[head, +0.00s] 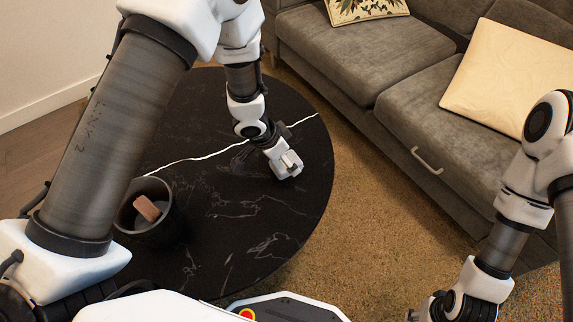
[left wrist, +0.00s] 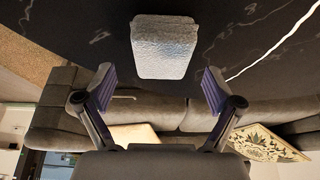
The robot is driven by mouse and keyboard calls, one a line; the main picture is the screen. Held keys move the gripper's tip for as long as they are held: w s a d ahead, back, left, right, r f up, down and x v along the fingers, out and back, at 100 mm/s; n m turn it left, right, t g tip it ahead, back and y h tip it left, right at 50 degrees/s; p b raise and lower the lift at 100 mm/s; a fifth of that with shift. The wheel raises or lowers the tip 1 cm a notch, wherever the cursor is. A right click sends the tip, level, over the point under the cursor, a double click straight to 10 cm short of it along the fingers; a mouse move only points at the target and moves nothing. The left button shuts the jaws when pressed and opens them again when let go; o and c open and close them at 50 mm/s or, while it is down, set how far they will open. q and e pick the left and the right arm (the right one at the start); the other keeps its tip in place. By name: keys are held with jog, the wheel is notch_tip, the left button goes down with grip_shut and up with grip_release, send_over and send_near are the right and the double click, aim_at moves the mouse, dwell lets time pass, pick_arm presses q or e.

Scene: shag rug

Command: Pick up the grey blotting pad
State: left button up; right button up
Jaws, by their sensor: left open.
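The grey blotting pad (left wrist: 163,47) is a pale grey, rough-textured block on the black table, shown in the left wrist view at top centre. My left gripper (left wrist: 160,88) is open, its two purple-lined fingers apart on either side, short of the pad in the picture. Nothing is between the fingers. In the head view my left gripper (head: 288,163) is low over the right part of the table, and I cannot clearly tell the pad from it there. My right arm shows at the right, but its fingers are out of view.
A round black marble table (head: 265,235) with white veins fills the middle. A dark cup (head: 160,232) holding a brown block (head: 147,208) stands on its left. A grey sofa (head: 430,110) with a cream cushion (head: 505,80) and a patterned cushion (head: 365,8) stands beyond the tan rug (head: 375,200).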

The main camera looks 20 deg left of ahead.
pick_arm(q)
jog(key=x, duration=0.3)
jog(key=shift+d+f+b, duration=0.1)
jog(key=shift+b, duration=0.25)
jog(key=c, duration=1.2)
jog(key=shift+c, duration=0.2)
